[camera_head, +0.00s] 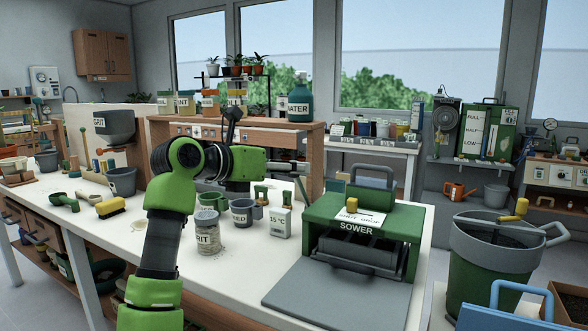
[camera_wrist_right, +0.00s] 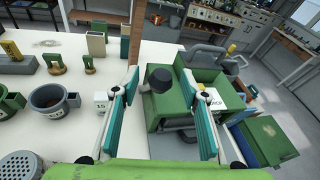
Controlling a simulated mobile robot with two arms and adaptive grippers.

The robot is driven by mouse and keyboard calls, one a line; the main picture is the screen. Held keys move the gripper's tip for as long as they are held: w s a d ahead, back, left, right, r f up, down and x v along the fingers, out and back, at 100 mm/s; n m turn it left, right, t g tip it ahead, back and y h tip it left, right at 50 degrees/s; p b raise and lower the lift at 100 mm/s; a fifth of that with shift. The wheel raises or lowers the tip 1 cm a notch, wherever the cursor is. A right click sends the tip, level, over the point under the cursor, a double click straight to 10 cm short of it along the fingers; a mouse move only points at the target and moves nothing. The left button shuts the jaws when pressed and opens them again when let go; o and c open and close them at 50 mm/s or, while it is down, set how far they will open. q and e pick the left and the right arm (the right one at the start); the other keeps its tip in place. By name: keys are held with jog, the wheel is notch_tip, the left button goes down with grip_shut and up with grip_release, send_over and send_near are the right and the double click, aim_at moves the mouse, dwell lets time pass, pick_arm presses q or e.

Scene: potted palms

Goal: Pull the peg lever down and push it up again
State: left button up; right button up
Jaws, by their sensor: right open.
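The green sower (camera_head: 345,227) stands on the white bench. In the right wrist view its green body (camera_wrist_right: 213,75) lies ahead. A dark round-ended peg (camera_wrist_right: 160,79) sticks out from the sower's side in that view, seen between my fingers. It looks like the peg lever; in the head view I cannot make it out. My right gripper (camera_head: 292,167) is beside the sower's upper left in the head view, pointing at it. In the wrist view my right gripper (camera_wrist_right: 167,110) is open, its teal fingers wide apart, with nothing held. My left gripper is not in view.
A grit jar (camera_head: 207,233), a dark pot (camera_head: 241,213) and a white box (camera_head: 281,223) stand below the right arm. A yellow block (camera_head: 352,191) and a handle (camera_head: 371,177) are on top of the sower. A green bin (camera_head: 492,262) stands to the right.

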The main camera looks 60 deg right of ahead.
jog(key=v, duration=0.9)
jog(key=shift+a+r, duration=0.15)
jog(key=shift+a, duration=0.15)
